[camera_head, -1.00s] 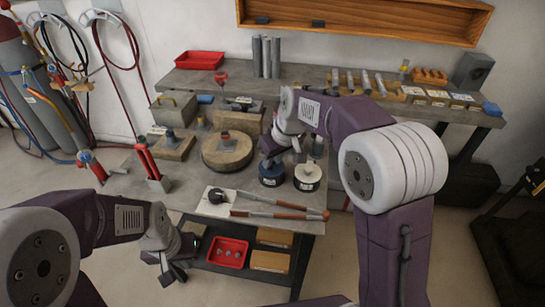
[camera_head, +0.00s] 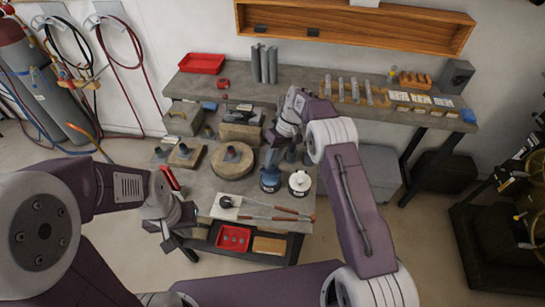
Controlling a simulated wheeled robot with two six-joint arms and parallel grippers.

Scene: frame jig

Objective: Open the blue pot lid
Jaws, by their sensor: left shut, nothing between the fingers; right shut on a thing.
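The blue pot (camera_head: 270,181) stands near the front edge of the workbench, left of a pot with a white top (camera_head: 300,182). My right gripper (camera_head: 273,160) reaches down from above and is shut on the blue pot's lid at the top of the pot. The fingers and wrist partly hide the lid, and I cannot tell whether it is clear of the rim. My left gripper (camera_head: 178,246) is shut and empty, low at the bench's front left, away from both pots.
A round wooden block (camera_head: 232,170) stands left of the blue pot. A red tray (camera_head: 233,238) is on the shelf below. A red bin (camera_head: 201,63) stands at the back.

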